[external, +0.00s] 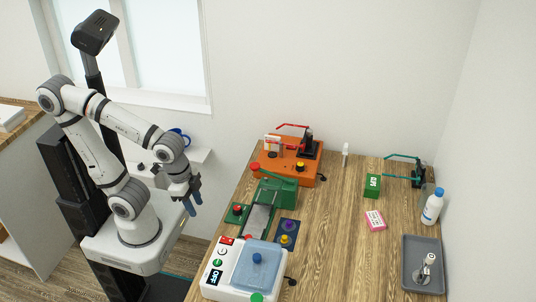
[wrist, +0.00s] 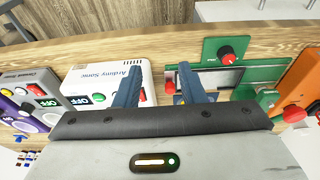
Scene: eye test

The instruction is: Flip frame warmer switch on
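My gripper (external: 194,210) hangs left of the table edge, its two blue fingers apart and empty; they also show in the wrist view (wrist: 160,75). A white unit (external: 238,292) at the table's front left has a blue-topped tray, a red switch (external: 226,240) and a display reading OFF (external: 214,277). In the wrist view, a white unit (wrist: 105,76) with an OFF display is left of my fingers. A grey unit (wrist: 40,88) further left has a red switch (wrist: 37,90) and another OFF display. I cannot tell which unit is the frame warmer.
A green machine (external: 277,192) and an orange machine (external: 270,165) stand behind the white unit. A green box (external: 372,185), pink box (external: 375,220), white bottle (external: 432,208) and grey tray (external: 411,268) are on the right. The table's middle is mostly clear.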

